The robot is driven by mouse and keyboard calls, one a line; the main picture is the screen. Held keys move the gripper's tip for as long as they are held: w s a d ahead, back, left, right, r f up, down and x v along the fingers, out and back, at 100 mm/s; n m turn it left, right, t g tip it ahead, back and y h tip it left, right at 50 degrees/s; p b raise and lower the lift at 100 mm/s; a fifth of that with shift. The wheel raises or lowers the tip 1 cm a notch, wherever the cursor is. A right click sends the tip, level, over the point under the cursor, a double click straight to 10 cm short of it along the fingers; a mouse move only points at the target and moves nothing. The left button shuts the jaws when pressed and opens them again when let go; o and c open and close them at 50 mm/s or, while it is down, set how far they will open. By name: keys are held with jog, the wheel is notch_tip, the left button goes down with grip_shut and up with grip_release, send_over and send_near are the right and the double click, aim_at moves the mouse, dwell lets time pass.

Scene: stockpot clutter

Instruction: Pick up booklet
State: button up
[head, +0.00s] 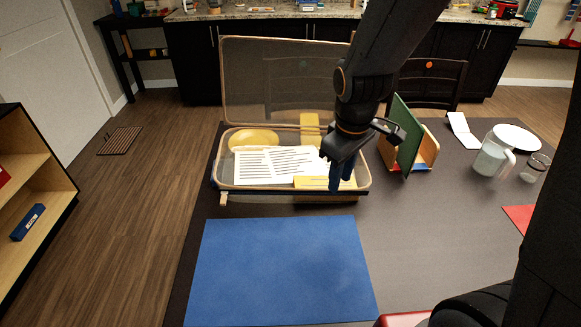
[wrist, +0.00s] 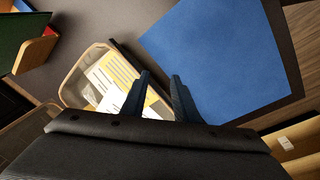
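White pages with dark printed lines (head: 262,164), which look like the booklet, lie in an open tan-rimmed case (head: 223,178). A yellow piece with pale lines (wrist: 120,70) lies beside white lined pages (wrist: 103,80) in the wrist view; I cannot tell whether they are one item. My gripper (head: 341,176) hangs over the right front part of the case, fingers pointing down. In the wrist view my gripper (wrist: 160,92) has its two blue fingers spread apart with nothing seen between them. My gripper and arm hide part of the case's right side.
The case's see-through lid (head: 285,80) stands raised behind it. A yellow oval item (head: 253,139) lies inside. A wooden holder with a green board (head: 408,130) stands close on the right. A blue mat (head: 280,270) lies in front. A pitcher (head: 492,155) stands farther right.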

aim_at(301, 189)
jog(key=w+a+f+n+b, duration=0.1)
jog(key=w+a+f+n, duration=0.4)
jog(key=w+a+n, duration=0.35)
jog(key=shift+n, duration=0.65)
jog(key=f, duration=0.2)
jog(key=f+p, duration=0.1)
jog(key=f, duration=0.3)
jog(key=shift+s+d+f+p, duration=0.15)
jog(key=shift+s+f+p, duration=0.15)
jog(key=shift+s, duration=0.1)
jog(key=shift+w+f, duration=0.15)
jog(key=shift+f, duration=0.45)
grip_shut()
